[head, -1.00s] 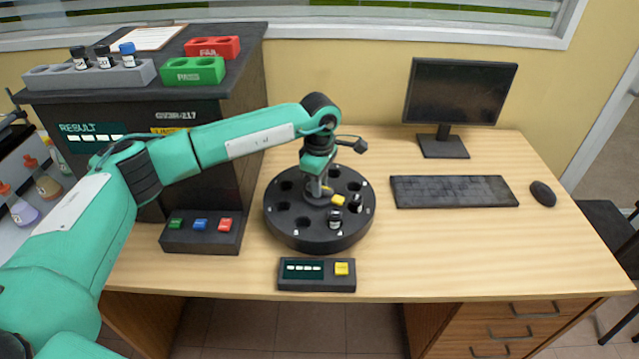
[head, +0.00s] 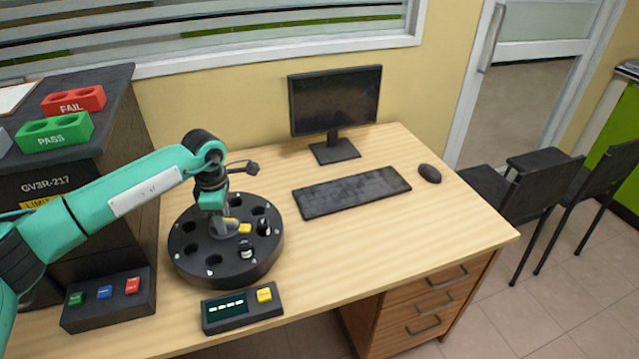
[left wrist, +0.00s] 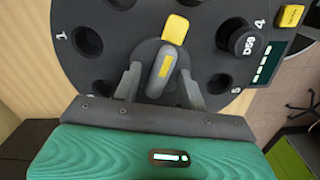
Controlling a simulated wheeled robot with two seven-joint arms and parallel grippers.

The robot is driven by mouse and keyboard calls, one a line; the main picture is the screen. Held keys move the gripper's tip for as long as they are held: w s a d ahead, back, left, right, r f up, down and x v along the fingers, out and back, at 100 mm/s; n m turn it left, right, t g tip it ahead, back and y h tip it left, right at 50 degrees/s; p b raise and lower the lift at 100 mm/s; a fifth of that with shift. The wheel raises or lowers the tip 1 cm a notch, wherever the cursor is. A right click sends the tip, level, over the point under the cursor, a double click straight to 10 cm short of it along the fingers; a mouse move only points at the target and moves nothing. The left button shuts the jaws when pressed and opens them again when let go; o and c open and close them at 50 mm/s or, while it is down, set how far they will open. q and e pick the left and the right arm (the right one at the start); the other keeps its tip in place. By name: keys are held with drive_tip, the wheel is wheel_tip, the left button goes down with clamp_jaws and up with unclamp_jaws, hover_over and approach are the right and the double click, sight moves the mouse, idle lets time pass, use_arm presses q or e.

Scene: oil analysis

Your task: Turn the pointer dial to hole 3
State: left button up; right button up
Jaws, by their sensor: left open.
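The pointer dial (head: 222,231) is a grey knob with a yellow-tipped pointer (head: 244,228) at the centre of a round black holed disc (head: 190,262). Numbers 1 and 4 show beside holes; hole 3's label is not readable. My right gripper is out of view.
A small display box (head: 243,307) with a yellow button stands in front of the disc. A three-button box (head: 110,299) is at left. A keyboard (head: 352,191), monitor (head: 335,100) and mouse (head: 429,173) are to the right. Green PASS (head: 53,133) and red FAIL (head: 74,101) racks sit on the cabinet.

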use_arm(q)
drive_tip(key=n+p, duration=0.7)
drive_tip(key=shift+r, duration=0.35)
wheel_tip(320, 180, up, 14)
drive_tip(key=f+p, duration=0.1)
drive_tip(key=p, duration=0.5)
drive_tip(key=s+d+f+h, duration=0.1)
drive_tip(key=s+d+h, duration=0.2)
drive_tip(key=d, duration=0.4)
drive_tip(key=s+d+f+h, duration=0.2)
drive_tip(key=d+h, duration=0.2)
drive_tip(key=d, duration=0.3)
drive_tip(key=s+d+r+n+h, duration=0.1)
drive_tip(key=s+d+r+h, duration=0.1)
drive_tip(key=d, duration=0.3)
drive_tip(key=s+d+r+n+h, duration=0.2)
drive_tip(key=d+r+h, duration=0.1)
drive_tip(key=d+h, duration=0.2)
drive_tip(key=shift+s+d+h, duration=0.15)
drive_tip(key=shift+s+h, duration=0.15)
